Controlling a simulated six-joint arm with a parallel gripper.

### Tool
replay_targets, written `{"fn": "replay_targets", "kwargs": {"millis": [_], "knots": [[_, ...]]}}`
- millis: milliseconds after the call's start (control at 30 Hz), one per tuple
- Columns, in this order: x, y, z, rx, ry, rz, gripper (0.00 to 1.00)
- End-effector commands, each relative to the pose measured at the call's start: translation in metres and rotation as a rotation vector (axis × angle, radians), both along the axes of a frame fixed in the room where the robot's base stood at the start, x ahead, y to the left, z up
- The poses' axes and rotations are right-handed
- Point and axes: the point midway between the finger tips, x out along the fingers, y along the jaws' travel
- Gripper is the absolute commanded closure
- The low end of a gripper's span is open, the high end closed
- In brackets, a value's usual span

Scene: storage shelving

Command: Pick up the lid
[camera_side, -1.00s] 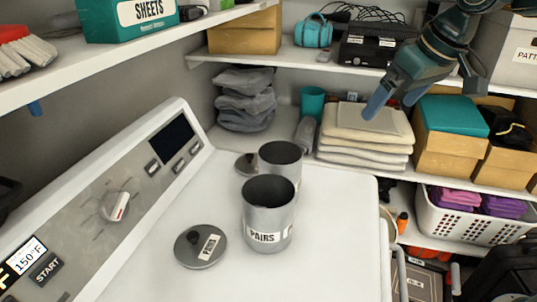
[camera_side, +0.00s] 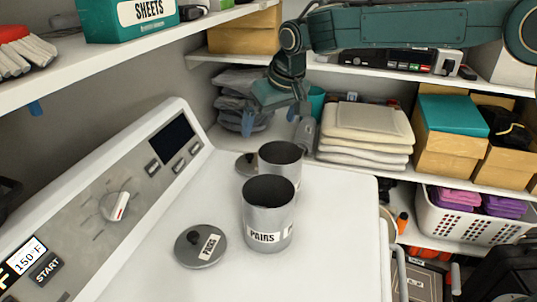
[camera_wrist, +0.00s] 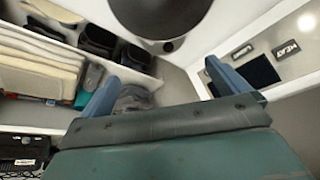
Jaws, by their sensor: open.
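A round grey lid (camera_side: 212,257) with a black knob and a white label lies flat on the white machine top, left of a grey canister marked PAIRS (camera_side: 268,220). A second canister (camera_side: 280,153) stands behind it. Another round grey lid (camera_side: 243,163) lies to its left, partly hidden by the canisters. My gripper (camera_side: 277,118) is open and empty, above and behind the canisters, well away from both lids. Its two blue fingers show spread apart in the wrist view (camera_wrist: 161,70). A large dark round form fills that view's top; I cannot tell what it is.
The control panel (camera_side: 120,205) slopes up at the left. A shelf (camera_side: 130,48) overhangs it. Folded towels (camera_side: 365,135), grey cloths (camera_side: 243,95) and boxes (camera_side: 450,130) fill the back shelves. The machine top (camera_side: 335,225) is clear right of the canisters.

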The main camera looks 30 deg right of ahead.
Motion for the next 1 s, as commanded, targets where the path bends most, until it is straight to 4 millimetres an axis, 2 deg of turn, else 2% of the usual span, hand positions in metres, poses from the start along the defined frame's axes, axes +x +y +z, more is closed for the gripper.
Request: {"fn": "replay_targets", "kwargs": {"millis": [467,800,1000], "knots": [[0.008,0.005,-0.014,-0.001,0.002,0.002,0.0],[0.025,0.007,-0.059,-0.002,0.004,0.001,0.0],[0.034,0.008,-0.078,-0.001,0.002,0.001,0.0]]}}
